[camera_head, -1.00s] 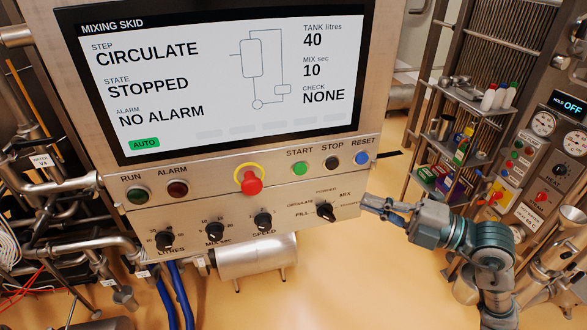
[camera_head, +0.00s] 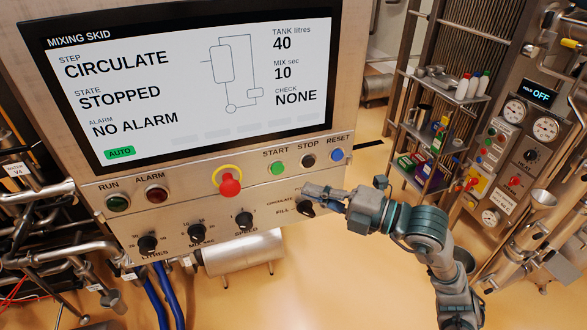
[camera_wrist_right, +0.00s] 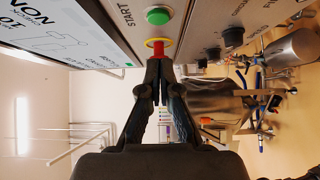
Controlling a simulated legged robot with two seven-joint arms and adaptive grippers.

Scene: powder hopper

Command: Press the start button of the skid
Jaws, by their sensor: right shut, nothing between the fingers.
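The green start button (camera_head: 277,168) sits on the skid's control panel under the START label, left of the stop button (camera_head: 308,161) and the blue reset button (camera_head: 337,155). It also shows in the right wrist view as a green button (camera_wrist_right: 158,16) at the top. My right gripper (camera_head: 306,189) is shut and empty, below and right of the start button in the head view, in front of the lower panel. It partly covers the mode selector knob (camera_head: 306,209). In the wrist view its fingertips (camera_wrist_right: 158,66) overlap the red emergency stop's lower side. My left gripper is not in view.
The red emergency stop (camera_head: 230,186) with its yellow ring protrudes left of the start button. Several black knobs (camera_head: 196,233) line the lower panel. The screen (camera_head: 190,80) reads CIRCULATE, STOPPED, NO ALARM. A shelf (camera_head: 430,140) and another panel (camera_head: 515,150) stand to the right.

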